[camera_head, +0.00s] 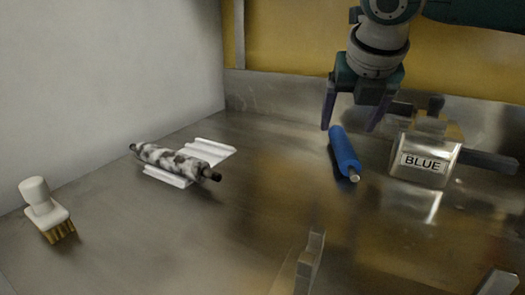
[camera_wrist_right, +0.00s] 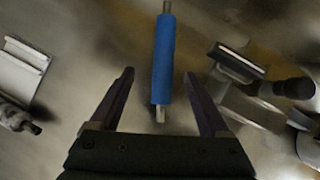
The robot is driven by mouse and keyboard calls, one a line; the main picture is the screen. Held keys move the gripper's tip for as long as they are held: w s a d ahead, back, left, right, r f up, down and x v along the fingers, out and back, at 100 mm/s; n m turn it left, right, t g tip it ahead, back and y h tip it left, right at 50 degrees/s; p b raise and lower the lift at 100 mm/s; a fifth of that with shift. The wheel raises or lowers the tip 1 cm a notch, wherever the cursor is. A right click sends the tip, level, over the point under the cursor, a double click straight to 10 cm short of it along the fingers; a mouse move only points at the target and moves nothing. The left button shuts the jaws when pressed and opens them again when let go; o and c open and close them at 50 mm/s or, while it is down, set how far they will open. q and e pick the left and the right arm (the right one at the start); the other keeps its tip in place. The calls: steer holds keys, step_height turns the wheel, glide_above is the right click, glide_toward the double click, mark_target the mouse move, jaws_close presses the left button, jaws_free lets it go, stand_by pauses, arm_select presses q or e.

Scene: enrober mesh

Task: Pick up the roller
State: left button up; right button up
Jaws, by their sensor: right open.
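A blue roller (camera_head: 344,153) with metal pin ends lies on the metal surface at the centre right. In the right wrist view the blue roller (camera_wrist_right: 163,60) runs lengthwise between the fingers. My right gripper (camera_head: 350,127) is open and points down over the far part of this roller, with a finger to each side. In the wrist view the open gripper (camera_wrist_right: 159,73) shows clear gaps on both sides of the roller. A second roller, spotted black and white (camera_head: 176,162), lies across a white holder (camera_head: 215,149) at the left. My left gripper is not seen.
A metal container labelled BLUE (camera_head: 424,163) stands close to the right of the blue roller, with a dark-handled tool on it. A white-handled brush (camera_head: 45,208) stands at far left. Grey upright parts (camera_head: 311,262) show at the bottom edge. The middle surface is clear.

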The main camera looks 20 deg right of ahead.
mark_target(345, 143)
steer(key=shift+x, duration=0.95)
steer(key=b+x, duration=0.1)
steer(key=x, duration=0.1)
steer(key=s+b+x, duration=0.1)
steer(key=x, duration=0.1)
steer(key=shift+w+d+f, duration=0.2)
steer(key=shift+d+f, duration=0.05)
steer(key=shift+f, duration=0.15)
steer(key=shift+w+d+f, duration=0.1)
steer(key=shift+w+f, duration=0.15)
jaws_close()
steer(key=shift+r, duration=0.1)
